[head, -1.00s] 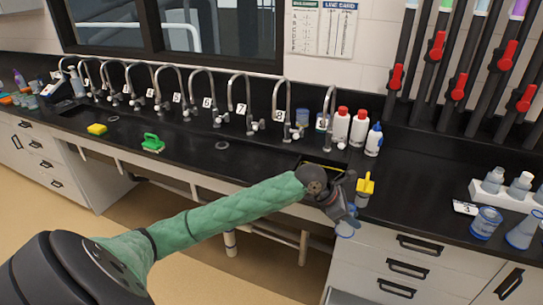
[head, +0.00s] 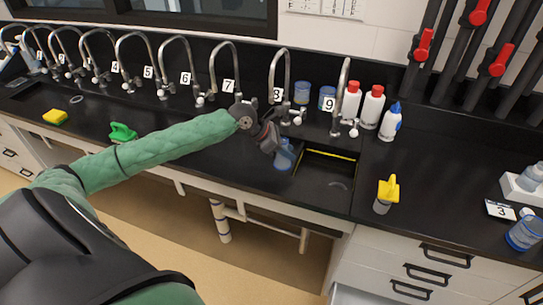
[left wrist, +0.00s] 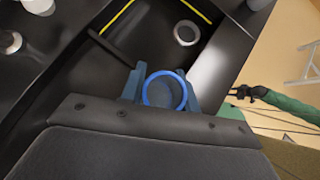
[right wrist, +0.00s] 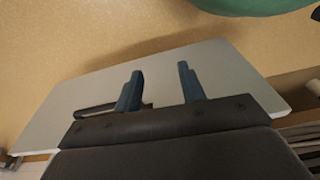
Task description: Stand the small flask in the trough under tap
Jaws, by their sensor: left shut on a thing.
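The small flask (head: 284,155) is bluish and see-through, held upright or nearly so by my left gripper (head: 272,143) at the left end of the trough. In the left wrist view the flask's blue rim (left wrist: 165,91) shows between the shut fingers (left wrist: 161,88). The black trough (head: 325,178) is sunk in the bench, with a yellow line along its back edge and a round drain (left wrist: 186,33). Tap 8 (head: 287,75) and tap 9 (head: 344,85) stand behind it. I cannot tell the flask's height over the trough. My right gripper (right wrist: 160,88) is open and empty.
A yellow-topped item (head: 388,192) stands right of the trough. Red-capped bottles (head: 372,108) and a blue-capped bottle (head: 391,122) stand behind. A card marked 3 (head: 501,209) and another blue vessel (head: 524,234) are at the right. A pale panel (right wrist: 200,72) lies below my right gripper.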

